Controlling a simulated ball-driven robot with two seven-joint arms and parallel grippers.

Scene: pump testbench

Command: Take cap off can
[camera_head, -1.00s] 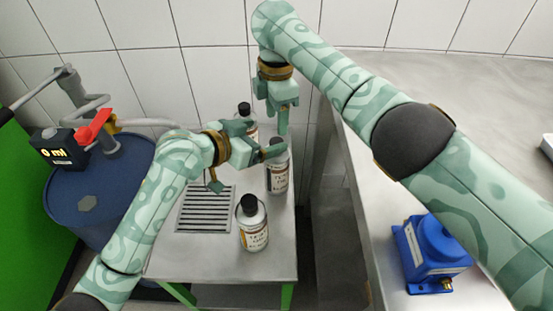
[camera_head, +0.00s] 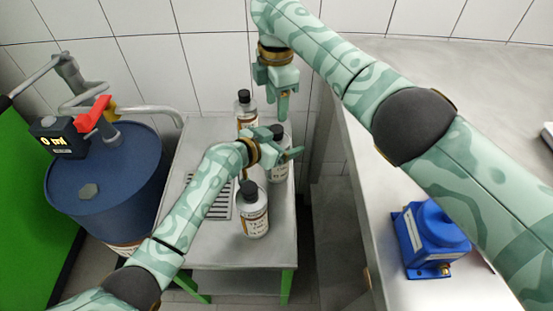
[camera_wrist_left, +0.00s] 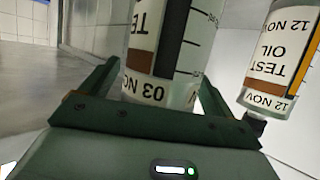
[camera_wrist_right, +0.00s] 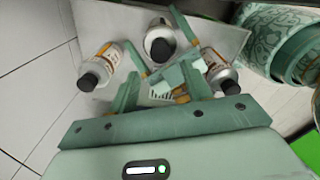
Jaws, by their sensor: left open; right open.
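Three bottle-like cans with black caps stand upright on the small metal table. They are the back can (camera_head: 246,112), the middle can (camera_head: 277,165) on the right side and the front can (camera_head: 254,219). My left gripper (camera_head: 290,148) is open with its fingers around the middle can, below its cap. In the left wrist view, this can (camera_wrist_left: 160,88) stands between the jaws, with another can (camera_wrist_left: 280,62) to the right. My right gripper (camera_head: 281,98) is open and empty, pointing down above the back of the table. In the right wrist view, the middle can's cap (camera_wrist_right: 161,50) lies beyond the jaws.
The metal table (camera_head: 210,250) has a drain grate (camera_head: 218,205). A blue drum (camera_head: 120,180) with a pump and red handle stands to the left. A grey bench (camera_head: 365,225) with a blue device (camera_head: 430,238) is to the right. A tiled wall closes the back.

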